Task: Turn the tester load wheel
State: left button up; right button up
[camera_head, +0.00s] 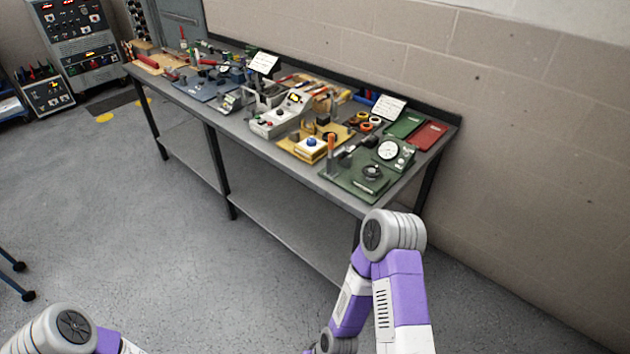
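A dark round wheel or knob (371,172) sits on a green base (352,186) near the right end of the workbench. A green box with a white dial (389,150) stands just behind it, and an orange-handled lever (331,142) stands at its left. This may be the tester and its load wheel, but I cannot read any label. No hand touches it. My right arm's purple and white links show at the bottom, in front of the bench, and part of my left arm shows at the lower left corner. Neither gripper is in view.
The long grey workbench (222,117) runs along the brick wall, crowded with tools and devices, including a grey box with buttons (281,116) and a blue-knobbed yellow device (310,145). A grey instrument cabinet (80,40) stands at the far left. The floor before the bench is clear.

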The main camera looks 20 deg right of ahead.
aim_at(371, 172)
jog(key=u, duration=0.2)
jog(key=k, duration=0.4)
jog(key=u, duration=0.35)
jog(key=i, duration=1.4)
jog(key=z, duration=1.1)
